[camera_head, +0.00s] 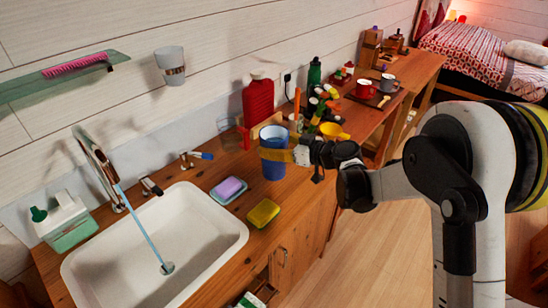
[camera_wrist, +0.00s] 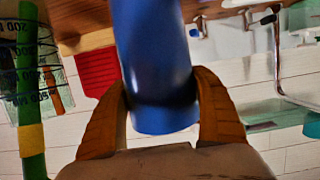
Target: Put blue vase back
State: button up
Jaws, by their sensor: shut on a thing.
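The blue vase (camera_head: 273,170) is a plain, open-topped cylinder above the wooden counter, right of the sponges. My gripper (camera_head: 270,152) reaches in from the right, its orange-brown fingers shut around the vase's upper half. In the wrist view, the blue vase (camera_wrist: 155,50) fills the space between the two fingers of my gripper (camera_wrist: 160,92), and appears upside down with the picture. The vase looks upright in the head view. I cannot tell whether its base touches the counter.
A white sink (camera_head: 150,245) with a running tap (camera_head: 95,160) lies left. A purple sponge (camera_head: 229,188) and yellow sponge (camera_head: 263,213) lie nearby. A red hot-water bottle (camera_head: 258,100) stands behind the vase; a yellow cup (camera_head: 333,131) and crowded small items stand right.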

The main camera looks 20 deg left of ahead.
jog(key=shift+f+b, duration=0.9)
jog(key=shift+f, duration=1.05)
jog(key=shift+f, duration=0.2)
jog(key=o, duration=1.5)
jog(key=shift+c, duration=0.2)
jog(key=shift+r, duration=0.15)
jog(key=shift+s+d+r, duration=0.1)
jog(key=shift+d+r, duration=0.05)
jog(key=shift+d, duration=0.1)
jog(key=p+v, duration=0.3)
jog(key=v, duration=0.8)
jog(key=shift+s+d, duration=0.2)
jog(key=shift+d+r, duration=0.1)
